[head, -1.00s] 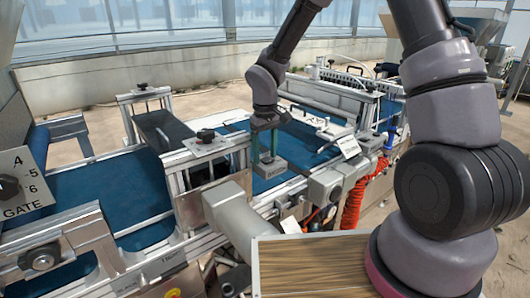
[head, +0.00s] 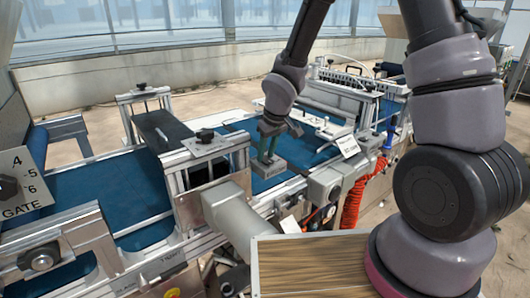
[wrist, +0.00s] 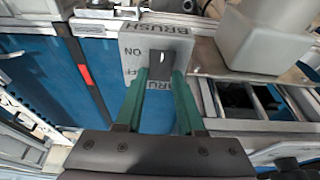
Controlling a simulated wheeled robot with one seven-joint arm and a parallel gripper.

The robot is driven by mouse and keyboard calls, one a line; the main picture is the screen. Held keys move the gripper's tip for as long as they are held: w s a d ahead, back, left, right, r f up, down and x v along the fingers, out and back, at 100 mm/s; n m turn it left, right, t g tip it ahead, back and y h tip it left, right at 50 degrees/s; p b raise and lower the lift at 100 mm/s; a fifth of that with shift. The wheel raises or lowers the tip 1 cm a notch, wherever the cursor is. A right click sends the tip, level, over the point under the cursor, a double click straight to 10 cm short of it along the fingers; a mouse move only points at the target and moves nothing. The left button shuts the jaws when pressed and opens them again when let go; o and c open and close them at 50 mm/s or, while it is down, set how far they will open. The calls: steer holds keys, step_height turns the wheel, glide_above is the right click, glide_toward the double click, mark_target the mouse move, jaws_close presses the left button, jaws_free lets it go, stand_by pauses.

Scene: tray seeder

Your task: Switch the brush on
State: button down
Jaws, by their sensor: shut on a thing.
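The brush switch box (head: 268,169) is a small grey box over the blue belt, in the middle of the head view. In the wrist view the grey box (wrist: 183,42) shows the lettering BRUSH and ON, with another marking partly covered by my fingers. A dark switch knob with a white mark (wrist: 162,58) sits in its face. My gripper (wrist: 161,74) has its two green fingers at the two sides of this knob, shut on it. In the head view my gripper (head: 267,156) comes down to the box from above, tilted with its upper end to the right.
Blue belt (head: 100,190) runs along the machine. A metal frame with a grey motor housing (head: 230,215) stands left of the box. A GATE dial plate (head: 22,185) is at far left.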

steer(key=shift+s+d+t+y, duration=0.1)
steer(key=shift+s+t+y, duration=0.15)
steer(key=shift+t+y, duration=0.25)
steer(key=c, duration=0.5)
jaws_free()
steer(key=shift+v, duration=5.4)
steer(key=shift+s, duration=0.1)
steer(key=shift+d, duration=0.1)
